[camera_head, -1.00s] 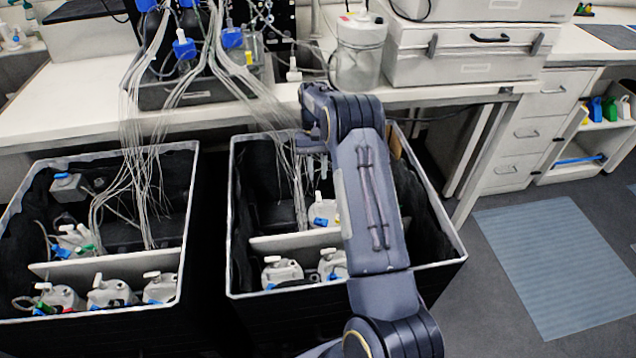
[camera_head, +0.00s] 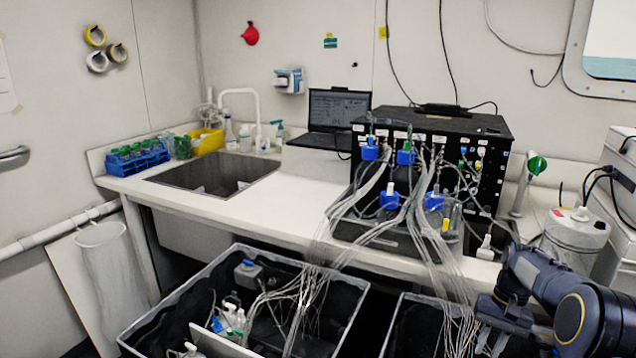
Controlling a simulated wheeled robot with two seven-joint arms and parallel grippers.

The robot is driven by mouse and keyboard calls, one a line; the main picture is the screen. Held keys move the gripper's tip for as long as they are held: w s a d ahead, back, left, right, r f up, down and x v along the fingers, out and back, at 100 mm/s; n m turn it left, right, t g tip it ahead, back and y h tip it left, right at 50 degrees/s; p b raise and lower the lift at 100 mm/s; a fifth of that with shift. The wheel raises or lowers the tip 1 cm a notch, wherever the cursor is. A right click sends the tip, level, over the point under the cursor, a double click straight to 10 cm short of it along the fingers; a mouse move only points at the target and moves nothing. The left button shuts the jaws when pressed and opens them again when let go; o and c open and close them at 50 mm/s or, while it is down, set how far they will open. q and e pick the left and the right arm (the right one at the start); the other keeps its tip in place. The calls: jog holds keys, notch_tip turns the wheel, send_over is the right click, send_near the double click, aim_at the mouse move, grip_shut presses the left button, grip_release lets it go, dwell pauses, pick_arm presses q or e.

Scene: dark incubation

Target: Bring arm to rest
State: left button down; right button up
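My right arm comes in from the lower right of the head view, dark blue-grey. Its end with the gripper (camera_head: 502,314) is above the right-hand black bin (camera_head: 399,318), in front of the bench edge. The fingers are dark and partly lost among thin tubes, so I cannot tell whether they are open or shut, or whether they hold anything. My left arm and gripper are not in view.
A black bin (camera_head: 152,332) with bottles and tubes stands left of the right-hand bin. Thin tubes (camera_head: 440,250) hang from the black apparatus (camera_head: 478,128) into both bins. The bench holds a sink (camera_head: 212,175), laptop (camera_head: 338,108) and white jar (camera_head: 574,236) close behind my arm.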

jog(key=s+a+r+n+t+p, duration=0.2)
jog(key=s+a+r+t+p, duration=0.15)
jog(key=s+a+r, duration=0.9)
jog(key=s+a+n+t, duration=0.1)
jog(key=s+a+t, duration=0.1)
jog(key=s+a, duration=0.2)
jog(key=s+a+r+n+t+y+p, duration=0.1)
jog(key=s+a, duration=0.3)
jog(key=s, duration=0.6)
jog(key=shift+r+t, duration=0.15)
jog(key=shift+t, duration=0.4)
